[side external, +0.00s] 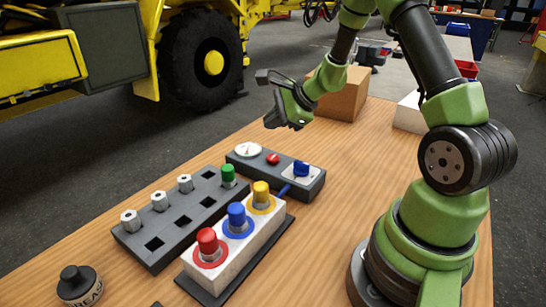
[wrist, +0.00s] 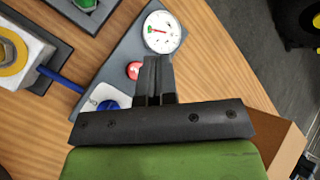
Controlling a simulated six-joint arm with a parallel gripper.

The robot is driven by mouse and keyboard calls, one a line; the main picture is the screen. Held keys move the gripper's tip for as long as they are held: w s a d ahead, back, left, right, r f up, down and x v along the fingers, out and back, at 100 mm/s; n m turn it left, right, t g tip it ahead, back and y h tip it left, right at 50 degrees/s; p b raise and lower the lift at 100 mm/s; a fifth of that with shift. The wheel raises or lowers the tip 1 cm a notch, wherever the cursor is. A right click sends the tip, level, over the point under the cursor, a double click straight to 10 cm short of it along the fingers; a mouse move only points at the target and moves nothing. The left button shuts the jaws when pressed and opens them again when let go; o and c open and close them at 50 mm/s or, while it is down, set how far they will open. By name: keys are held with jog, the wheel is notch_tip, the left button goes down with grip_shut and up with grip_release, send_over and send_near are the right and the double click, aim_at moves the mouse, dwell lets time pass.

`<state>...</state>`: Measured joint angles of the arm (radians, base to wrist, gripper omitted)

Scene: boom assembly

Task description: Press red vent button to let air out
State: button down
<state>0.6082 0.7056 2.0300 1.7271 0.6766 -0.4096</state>
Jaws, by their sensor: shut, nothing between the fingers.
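The red vent button (side external: 273,159) sits on top of a dark grey box (side external: 312,185), between a round white gauge (side external: 248,149) and a blue knob (side external: 301,168). In the wrist view the red button (wrist: 133,70) shows just left of my fingertips, partly hidden by them. The gauge (wrist: 161,31) is beyond the fingertips, its red needle visible, and the blue knob (wrist: 108,105) is at lower left. My gripper (side external: 272,124) is shut and empty, held above the box; it also shows in the wrist view (wrist: 158,58). It appears apart from the button.
A white block (side external: 229,262) with red, blue and yellow capped fittings stands in front, linked to the box by a blue hose (side external: 284,190). A grey rack (side external: 160,239) holds a green cap and several metal fittings. A cardboard box (side external: 345,97) stands behind.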

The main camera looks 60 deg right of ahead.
aim_at(273, 159)
jog(key=shift+f, duration=3.15)
jog(key=shift+f, duration=0.1)
jog(key=shift+f, duration=0.3)
jog(key=shift+f, duration=0.8)
dwell(0.5)
jog(key=shift+r, duration=0.1)
jog(key=shift+s+a+r, duration=0.15)
jog(key=shift+a+r, duration=0.05)
jog(key=shift+r, duration=0.5)
